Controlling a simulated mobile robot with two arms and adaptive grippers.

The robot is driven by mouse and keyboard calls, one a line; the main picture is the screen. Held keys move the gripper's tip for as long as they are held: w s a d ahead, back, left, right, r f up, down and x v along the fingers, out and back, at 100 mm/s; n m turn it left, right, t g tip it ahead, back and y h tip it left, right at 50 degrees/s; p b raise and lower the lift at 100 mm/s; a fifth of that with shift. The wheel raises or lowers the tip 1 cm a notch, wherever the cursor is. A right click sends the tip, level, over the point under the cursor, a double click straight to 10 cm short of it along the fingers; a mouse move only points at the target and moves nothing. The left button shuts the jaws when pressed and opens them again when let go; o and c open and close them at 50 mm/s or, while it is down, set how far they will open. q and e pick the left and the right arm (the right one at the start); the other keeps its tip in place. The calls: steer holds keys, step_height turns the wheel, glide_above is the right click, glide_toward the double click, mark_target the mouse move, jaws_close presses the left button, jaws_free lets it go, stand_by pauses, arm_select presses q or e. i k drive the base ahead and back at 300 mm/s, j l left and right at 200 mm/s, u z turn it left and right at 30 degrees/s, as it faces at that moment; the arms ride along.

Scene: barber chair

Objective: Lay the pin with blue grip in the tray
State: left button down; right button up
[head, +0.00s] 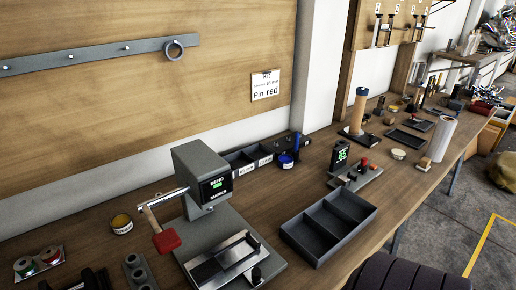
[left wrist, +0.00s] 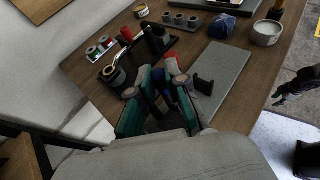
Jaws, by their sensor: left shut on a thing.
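In the left wrist view my left gripper (left wrist: 157,92) has teal and dark fingers closed together over the bench. A small blue piece (left wrist: 164,76) shows between the fingers, and I take it for the pin with blue grip; most of it is hidden. In the head view the tray (head: 287,231) is dark grey with three open compartments and lies near the front edge of the bench. Its compartments look empty. Neither gripper shows clearly in the head view. A dark jointed shape at the right edge of the left wrist view may be my right gripper.
A press with a display (head: 208,178) and a red-handled lever stands left of the tray. A small device with a green display (head: 341,154) stands behind the tray. A blue-rimmed tub (head: 286,161) sits by the black bins. A white cylinder (head: 440,138) stands at right.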

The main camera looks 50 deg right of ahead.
mark_target(330, 227)
steer(key=k+l+z, duration=0.3)
steer(key=z, duration=0.2)
steer(key=k+l+z, duration=0.2)
steer(key=l+z, duration=0.25)
steer(key=i+l+z, duration=0.1)
steer(key=i+z, duration=0.5)
steer(key=k, duration=0.1)
